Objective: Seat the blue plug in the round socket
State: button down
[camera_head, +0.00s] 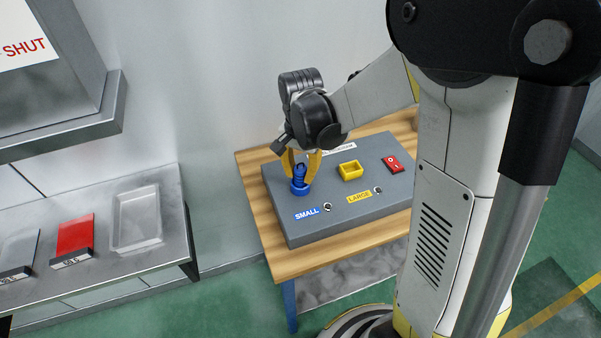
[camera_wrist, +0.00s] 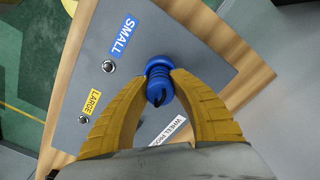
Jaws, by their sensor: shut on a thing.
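The blue plug (camera_wrist: 158,92) is between the yellow fingertips of my gripper (camera_wrist: 160,80), which are shut on it. In the head view the plug (camera_head: 299,172) stands about upright over the blue round socket (camera_head: 300,188), beside the SMALL label. The socket's blue rim also shows in the wrist view (camera_wrist: 157,62), right behind the plug. The plug's lower end is hidden, so I cannot tell how deep it sits. My gripper also shows in the head view (camera_head: 301,165), pointing down at the left end of the grey panel.
The grey panel (camera_head: 335,213) lies on a wooden table (camera_head: 262,235). It carries a yellow square socket (camera_head: 351,170), a red switch (camera_head: 393,164) and two small metal toggles.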

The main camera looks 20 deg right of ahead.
jog(key=c, duration=1.2)
grip_release()
jog(key=shift+f, duration=0.15)
notch_tip(320, 180, up, 12)
jog(key=p, duration=0.3)
jog(key=shift+p, duration=0.35)
jog(key=s+r+n+t, duration=0.2)
jog(key=s+n, duration=0.1)
jog(key=s, duration=0.1)
jog(key=s+r+n+t, duration=0.2)
jog(key=s+n, duration=0.1)
jog(key=s, duration=0.1)
jog(key=s+r+n+t, duration=0.2)
jog(key=s+n+t, duration=0.1)
jog(key=s, duration=0.1)
jog(key=shift+s+r, duration=0.1)
jog(key=shift+s, duration=0.25)
